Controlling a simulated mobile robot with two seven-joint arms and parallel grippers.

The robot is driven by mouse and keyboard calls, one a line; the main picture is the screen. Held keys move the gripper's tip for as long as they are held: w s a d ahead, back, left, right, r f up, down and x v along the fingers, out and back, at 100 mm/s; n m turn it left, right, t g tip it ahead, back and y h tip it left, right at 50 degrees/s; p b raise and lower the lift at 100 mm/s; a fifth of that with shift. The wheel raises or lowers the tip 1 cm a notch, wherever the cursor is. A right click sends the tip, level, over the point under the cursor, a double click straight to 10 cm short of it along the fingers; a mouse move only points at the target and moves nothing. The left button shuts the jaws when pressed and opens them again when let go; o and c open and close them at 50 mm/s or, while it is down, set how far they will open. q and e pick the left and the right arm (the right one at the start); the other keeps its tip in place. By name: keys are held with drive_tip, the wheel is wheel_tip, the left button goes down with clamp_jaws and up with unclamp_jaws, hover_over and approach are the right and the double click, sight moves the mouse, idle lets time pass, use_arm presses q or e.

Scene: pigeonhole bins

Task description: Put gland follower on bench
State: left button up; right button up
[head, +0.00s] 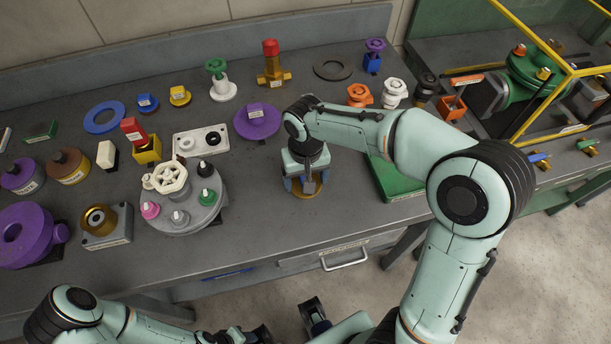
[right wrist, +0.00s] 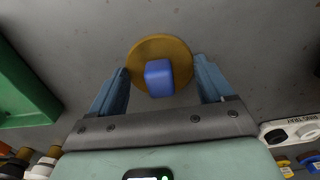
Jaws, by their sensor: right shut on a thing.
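The gland follower is probably the brass-coloured disc with a blue block on top (right wrist: 178,52), seen between my right fingers in the right wrist view. In the head view only part of the brass rim (head: 308,194) shows below the gripper; the rest is hidden. My right gripper (head: 305,182) points down over the grey bench (head: 270,222) and is shut on this piece. The disc is at or just above the bench top; I cannot tell if it touches. My left arm is low at the bottom edge; its fingers do not show clearly.
A purple flanged part (head: 257,121) and a white two-hole block (head: 201,142) stand left of the right gripper. A green tray (head: 400,180) lies close on its right. A round grey plate with knobs (head: 185,208) is further left. Bare bench lies in front.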

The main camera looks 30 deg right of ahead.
drive_tip(key=shift+f, duration=0.1)
drive_tip(key=o, duration=1)
drive_tip(key=shift+o, duration=0.2)
drive_tip(key=shift+r, duration=0.25)
wheel_tip(320, 180, up, 12)
drive_tip(key=p, duration=0.2)
drive_tip(key=shift+f, duration=0.1)
